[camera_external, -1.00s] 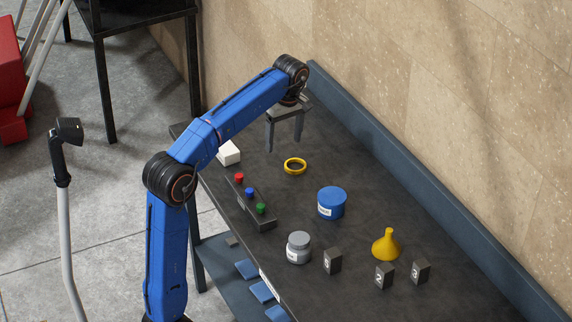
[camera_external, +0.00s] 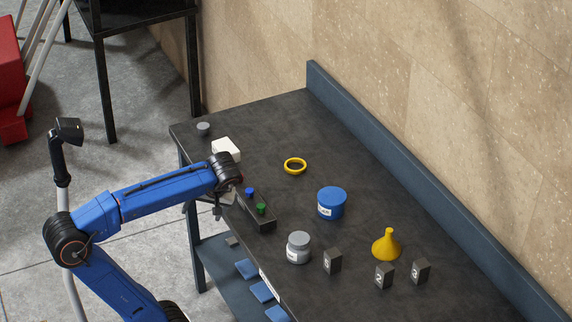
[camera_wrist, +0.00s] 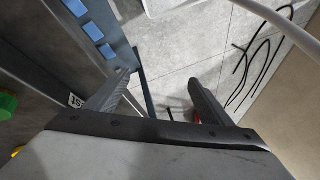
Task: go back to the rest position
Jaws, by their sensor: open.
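My gripper (camera_wrist: 158,95) is open and empty in the wrist view, its two dark fingers wide apart over the grey floor. In the external view my arm is bent low, and its wrist is beside the table's (camera_external: 280,120) left edge, near the button box (camera_external: 258,222). The gripper is mostly hidden there behind or below the wrist.
On the table are a white block (camera_external: 226,148), a yellow ring (camera_external: 295,166), a blue tub (camera_external: 331,203), a grey jar (camera_external: 299,248), a yellow funnel (camera_external: 386,246) and numbered blocks (camera_external: 384,275). Blue pads (camera_external: 262,291) lie on the lower shelf. A pole lamp (camera_external: 67,135) stands at left.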

